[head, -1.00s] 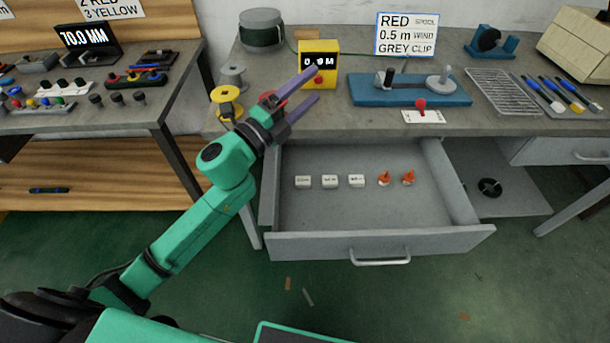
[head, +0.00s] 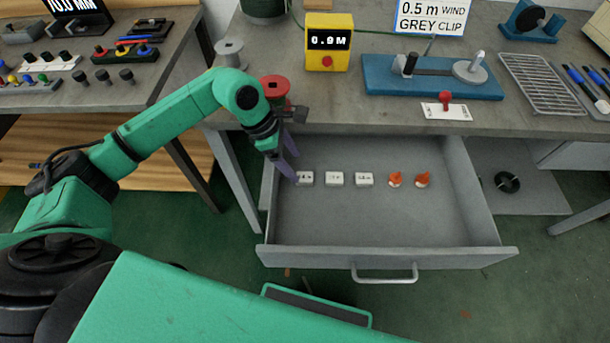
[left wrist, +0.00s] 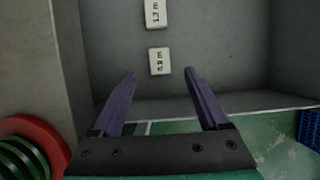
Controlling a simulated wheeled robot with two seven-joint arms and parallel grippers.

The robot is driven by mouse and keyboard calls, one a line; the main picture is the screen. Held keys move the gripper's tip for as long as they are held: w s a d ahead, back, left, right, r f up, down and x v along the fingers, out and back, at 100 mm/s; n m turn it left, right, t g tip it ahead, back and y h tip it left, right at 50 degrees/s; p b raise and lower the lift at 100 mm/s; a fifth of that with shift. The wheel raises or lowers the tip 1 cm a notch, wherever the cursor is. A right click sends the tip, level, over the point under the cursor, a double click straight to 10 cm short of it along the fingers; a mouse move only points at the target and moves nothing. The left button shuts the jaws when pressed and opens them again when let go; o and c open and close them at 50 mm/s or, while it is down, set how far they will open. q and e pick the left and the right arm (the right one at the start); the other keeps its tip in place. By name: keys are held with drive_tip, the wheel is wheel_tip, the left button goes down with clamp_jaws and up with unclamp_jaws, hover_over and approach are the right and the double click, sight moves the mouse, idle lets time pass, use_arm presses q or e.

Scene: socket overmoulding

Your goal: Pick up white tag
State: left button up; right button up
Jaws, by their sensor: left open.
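Three white tags lie in a row on the floor of the open drawer: the left tag (head: 305,178), the middle tag (head: 334,179) and the right tag (head: 364,179). My left gripper (head: 291,176) points down into the drawer, close by the left tag, open and empty. In the left wrist view the gripper (left wrist: 160,73) has its fingers spread. The nearest tag (left wrist: 159,61), with small print, appears just beyond and between the fingertips. My right gripper is out of view.
Two orange clips (head: 395,179) (head: 422,180) lie right of the tags in the drawer (head: 390,225). Red spool (head: 275,90) stands by the bench edge behind my arm. Yellow counter box (head: 329,45) and blue winding fixture (head: 430,80) stand on the bench. The drawer's front area is clear.

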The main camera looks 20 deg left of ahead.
sight(303, 177)
use_arm(q)
drive_tip(key=x, duration=0.5)
drive_tip(key=shift+f, duration=0.4)
clamp_jaws()
wheel_tip(303, 177, up, 20)
drive_tip(key=shift+p, duration=0.4)
